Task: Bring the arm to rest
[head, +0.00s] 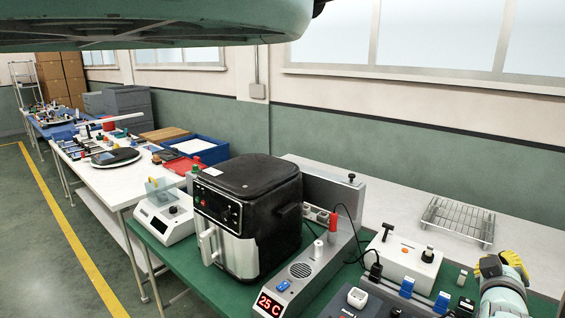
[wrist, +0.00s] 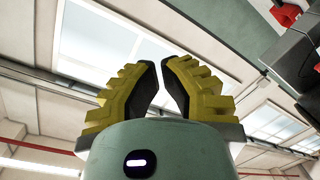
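My gripper (wrist: 161,63) has two ribbed yellow fingers with dark inner pads. In the wrist view the fingers lean toward each other, with only a narrow gap between their tips. Nothing shows between them; windows and ceiling lie behind. In the head view my gripper (head: 507,263) shows at the lower right, yellow and dark, above my pale arm link. It is to the right of the white box with a black lever (head: 405,262). I cannot tell from the head view whether it touches anything.
A black air fryer (head: 245,215) stands on the green-topped table, beside a grey unit reading 25 C (head: 300,280). A wire rack (head: 458,222) is on the pale surface behind my gripper. Small blue and white parts lie near it. A red object (wrist: 286,14) shows in the wrist view.

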